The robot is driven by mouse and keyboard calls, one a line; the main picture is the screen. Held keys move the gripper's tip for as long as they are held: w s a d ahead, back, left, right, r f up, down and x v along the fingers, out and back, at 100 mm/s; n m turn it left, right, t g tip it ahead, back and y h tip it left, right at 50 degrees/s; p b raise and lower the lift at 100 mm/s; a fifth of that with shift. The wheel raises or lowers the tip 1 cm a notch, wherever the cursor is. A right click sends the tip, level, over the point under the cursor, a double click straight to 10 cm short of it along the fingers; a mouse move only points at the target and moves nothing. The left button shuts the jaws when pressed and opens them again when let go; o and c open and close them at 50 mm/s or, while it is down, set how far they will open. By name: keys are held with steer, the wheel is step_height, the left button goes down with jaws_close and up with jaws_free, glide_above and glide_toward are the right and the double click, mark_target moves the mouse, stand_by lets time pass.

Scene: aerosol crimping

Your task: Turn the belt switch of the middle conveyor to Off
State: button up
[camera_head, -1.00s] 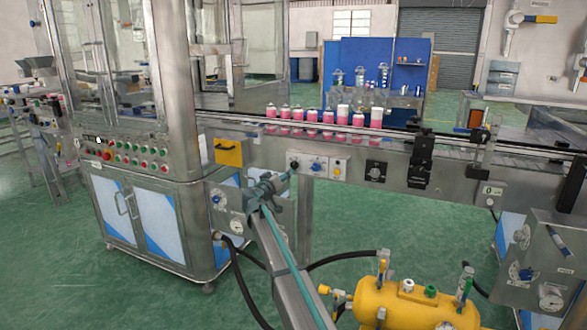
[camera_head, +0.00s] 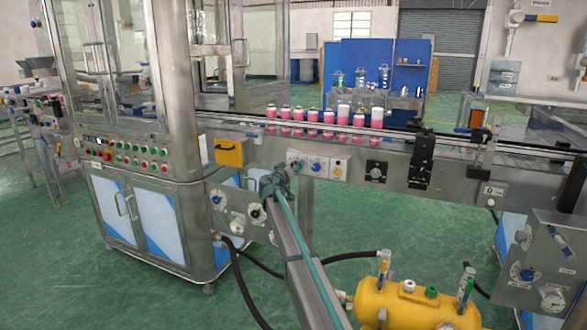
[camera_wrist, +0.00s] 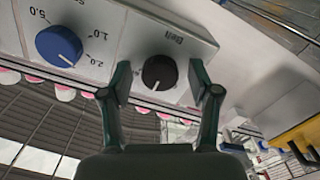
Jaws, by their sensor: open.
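The belt switch is a black round knob (camera_wrist: 159,72) with a white mark, on a metal panel with an upside-down "Belt" label, in the wrist view. The mark points toward the bottom of that picture. My gripper (camera_wrist: 160,92) is open, with one finger on each side of the knob; contact cannot be told. In the head view my gripper (camera_head: 288,174) is at the left end of the control panel (camera_head: 327,173) below the middle conveyor (camera_head: 370,146) and mostly covers the black knob.
A blue numbered dial (camera_wrist: 58,47) sits beside the switch; it also shows in the head view (camera_head: 316,166). A yellow button (camera_head: 338,167) is right of it. Pink cans (camera_head: 313,117) line the conveyor. A yellow tank (camera_head: 415,305) and black hoses lie below.

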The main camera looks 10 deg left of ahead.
steer(key=c, duration=1.2)
steer(key=shift+o, duration=0.2)
steer(key=shift+n, duration=0.3)
steer(key=n+p, duration=0.1)
steer(key=n, duration=0.8)
steer(key=shift+n, duration=0.3)
steer(key=o, duration=1.2)
steer(key=shift+c, duration=0.2)
